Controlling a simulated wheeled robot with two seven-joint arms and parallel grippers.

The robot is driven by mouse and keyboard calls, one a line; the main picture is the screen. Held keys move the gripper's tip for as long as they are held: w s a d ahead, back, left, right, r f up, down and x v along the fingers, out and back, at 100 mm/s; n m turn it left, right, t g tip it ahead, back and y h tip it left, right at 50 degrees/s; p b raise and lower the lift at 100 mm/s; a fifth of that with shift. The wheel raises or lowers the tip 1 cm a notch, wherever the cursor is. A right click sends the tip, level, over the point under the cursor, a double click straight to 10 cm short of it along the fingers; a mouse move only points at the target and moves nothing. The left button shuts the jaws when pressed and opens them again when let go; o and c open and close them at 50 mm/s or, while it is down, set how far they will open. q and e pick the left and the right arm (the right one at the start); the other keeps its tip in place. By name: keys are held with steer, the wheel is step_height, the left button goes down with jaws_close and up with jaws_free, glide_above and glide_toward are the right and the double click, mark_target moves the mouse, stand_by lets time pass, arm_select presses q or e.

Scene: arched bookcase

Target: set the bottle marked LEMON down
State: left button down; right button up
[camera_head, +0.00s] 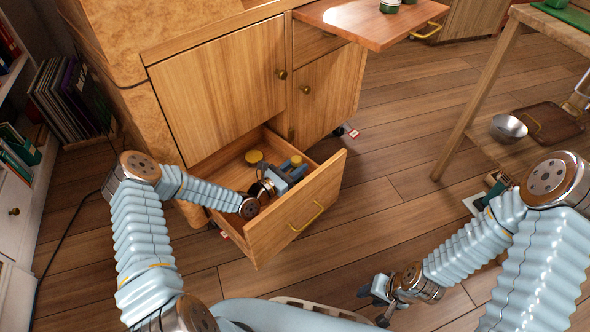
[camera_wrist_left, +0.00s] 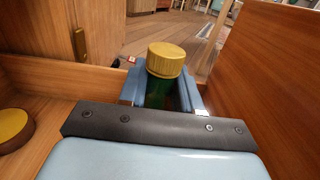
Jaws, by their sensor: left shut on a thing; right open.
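A green bottle with a yellow cap (camera_wrist_left: 166,60) is between the fingers of my left gripper (camera_wrist_left: 162,90) in the left wrist view. In the head view its yellow cap (camera_head: 296,160) shows at my left gripper (camera_head: 289,172), which is inside the open drawer (camera_head: 300,207). My left gripper is shut on this bottle. The bottle looks upright; its label and base are hidden, so I cannot read LEMON or tell whether it touches the drawer floor. My right gripper (camera_head: 377,299) is open and empty, low over the floor.
Another yellow-topped thing (camera_head: 254,157) stands in the drawer, left of the held bottle; it also shows in the left wrist view (camera_wrist_left: 13,127). The pull-out board (camera_head: 365,22) is above. A metal bowl (camera_head: 508,128) is at right. The drawer walls close in around my left gripper.

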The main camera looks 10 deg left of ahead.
arm_select(q)
steer(key=shift+f, duration=0.45)
steer(key=c, duration=0.8)
jaws_free()
steer(key=shift+r, duration=0.2)
steer(key=v, duration=1.2)
steer(key=shift+f, duration=0.1)
